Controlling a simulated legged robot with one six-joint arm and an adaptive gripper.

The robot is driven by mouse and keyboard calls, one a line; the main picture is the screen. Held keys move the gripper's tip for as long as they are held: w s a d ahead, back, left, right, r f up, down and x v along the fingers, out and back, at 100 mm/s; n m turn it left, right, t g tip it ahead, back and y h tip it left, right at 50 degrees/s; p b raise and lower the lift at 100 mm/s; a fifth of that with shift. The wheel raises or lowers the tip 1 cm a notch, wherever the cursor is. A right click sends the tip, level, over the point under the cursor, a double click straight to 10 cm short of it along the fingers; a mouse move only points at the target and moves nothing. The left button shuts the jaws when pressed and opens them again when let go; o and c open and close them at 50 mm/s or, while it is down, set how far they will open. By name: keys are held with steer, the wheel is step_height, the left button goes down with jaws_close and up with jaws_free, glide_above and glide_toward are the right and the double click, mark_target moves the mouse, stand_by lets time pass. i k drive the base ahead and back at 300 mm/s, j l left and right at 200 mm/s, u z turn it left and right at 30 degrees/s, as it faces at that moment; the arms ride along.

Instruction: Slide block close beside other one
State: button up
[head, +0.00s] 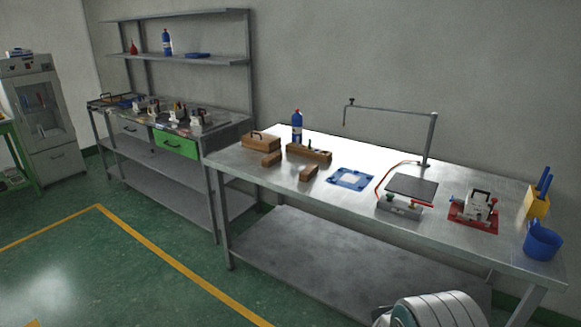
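Two small brown wooden blocks lie on the metal workbench (350,220). The left block (271,159) is near a wooden box with a handle (261,141). The right block (309,173) lies nearer the front edge, in front of a longer wooden piece with dark spots on top (309,152). The two small blocks are clearly apart, with bare metal between them. My gripper is not in view. A white ribbed rounded shape at the bottom right edge appears to be part of my arm; no fingers show.
A blue bottle (297,126) stands behind the wooden pieces. Right of the blocks are a blue frame (350,179), a dark plate on a stand (411,188), a red-based clamp device (474,211) and a blue cup (541,242). An overhead arm post (430,140) rises behind.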

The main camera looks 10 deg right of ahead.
mark_target(269, 161)
steer(key=i+l+u, duration=0.15)
steer(key=i, duration=0.15)
steer(key=i+j+z, duration=0.35)
steer(key=i+j, duration=0.6)
steer(key=i, duration=0.35)
steer(key=i+j+z, duration=0.4)
steer(key=i+j, duration=0.8)
steer(key=j, duration=0.1)
